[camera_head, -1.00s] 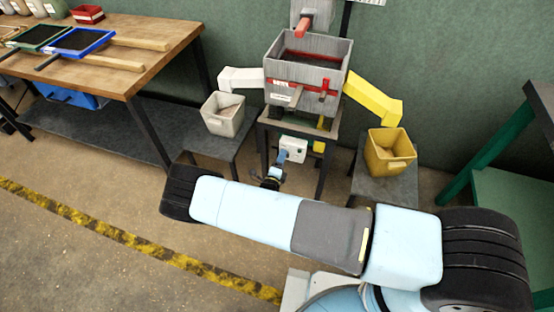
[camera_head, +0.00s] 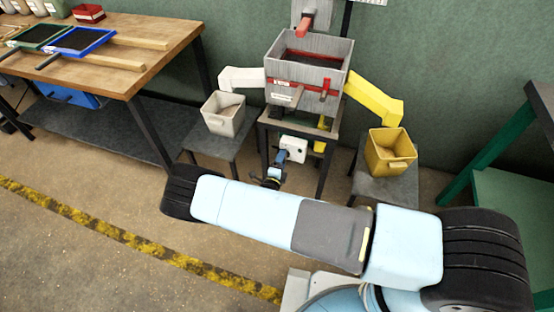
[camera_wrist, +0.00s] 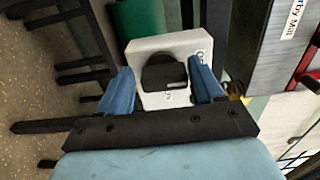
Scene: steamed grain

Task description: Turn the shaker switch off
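The shaker switch is a small white box (camera_head: 293,149) under the front of the machine. In the wrist view the white switch box (camera_wrist: 148,50) fills the middle, with a dark rotary knob (camera_wrist: 163,76) on its face and lettering that is only partly readable. My gripper (camera_wrist: 160,78) has its two blue fingers apart, one on each side of the knob, with nothing held. Whether the fingers touch the knob or box cannot be told. In the head view my gripper (camera_head: 281,161) is small, just in front of the switch box, and its fingers are hard to make out.
The grey machine (camera_head: 308,80) stands above on a dark-legged stand. A pale bin (camera_head: 223,122) stands under its white chute and a yellow bin (camera_head: 390,157) under its yellow chute. A wooden workbench (camera_head: 150,40) is at left, a green table (camera_head: 515,200) at right.

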